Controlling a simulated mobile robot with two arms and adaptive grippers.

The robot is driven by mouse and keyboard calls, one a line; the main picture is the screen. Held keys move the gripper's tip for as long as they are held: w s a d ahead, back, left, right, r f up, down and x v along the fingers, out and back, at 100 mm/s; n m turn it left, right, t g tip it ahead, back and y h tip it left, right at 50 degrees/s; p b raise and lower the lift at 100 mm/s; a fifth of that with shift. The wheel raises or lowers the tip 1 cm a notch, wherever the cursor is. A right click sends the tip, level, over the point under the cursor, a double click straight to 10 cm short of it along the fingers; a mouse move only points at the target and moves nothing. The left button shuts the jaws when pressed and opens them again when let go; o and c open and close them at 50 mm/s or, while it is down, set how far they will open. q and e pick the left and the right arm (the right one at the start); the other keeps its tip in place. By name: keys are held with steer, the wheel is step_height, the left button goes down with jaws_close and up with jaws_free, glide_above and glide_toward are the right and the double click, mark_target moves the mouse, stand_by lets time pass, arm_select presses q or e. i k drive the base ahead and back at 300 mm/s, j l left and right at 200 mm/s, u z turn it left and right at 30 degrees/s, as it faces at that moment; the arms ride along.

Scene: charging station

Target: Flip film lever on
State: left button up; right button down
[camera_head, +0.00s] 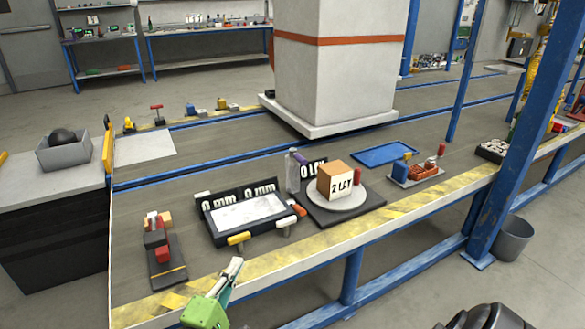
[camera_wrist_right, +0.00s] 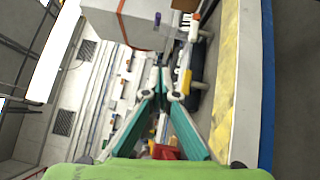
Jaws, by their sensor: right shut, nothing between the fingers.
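A black device (camera_head: 215,236) with a white panel and two "0 mm" displays lies on the bench. A yellow lever (camera_head: 238,239) and a white lever (camera_head: 286,226) stick out of its front edge; I cannot tell which is the film lever. My right gripper (camera_head: 236,264) is shut and empty, just in front of the yellow lever and apart from it in the head view. In the right wrist view the fingertips (camera_wrist_right: 164,80) meet, with the yellow lever (camera_wrist_right: 186,82) just right of them. My left gripper is not in view.
A turntable (camera_head: 340,198) holds an orange box marked "2 LAY". A black stand with red parts (camera_head: 160,246) is on the left. A blue tray (camera_head: 384,154) and a large white block (camera_head: 340,70) are farther back. A blue post (camera_head: 512,150) rises at the right.

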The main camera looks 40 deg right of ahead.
mark_target(299, 158)
steer(key=i+l, duration=0.15)
steer(key=l, duration=0.15)
steer(key=i+l, duration=0.1)
steer(key=l, duration=0.25)
steer(key=i+l, duration=0.15)
steer(key=l, duration=0.15)
steer(key=i+l, duration=0.15)
steer(key=l, duration=0.15)
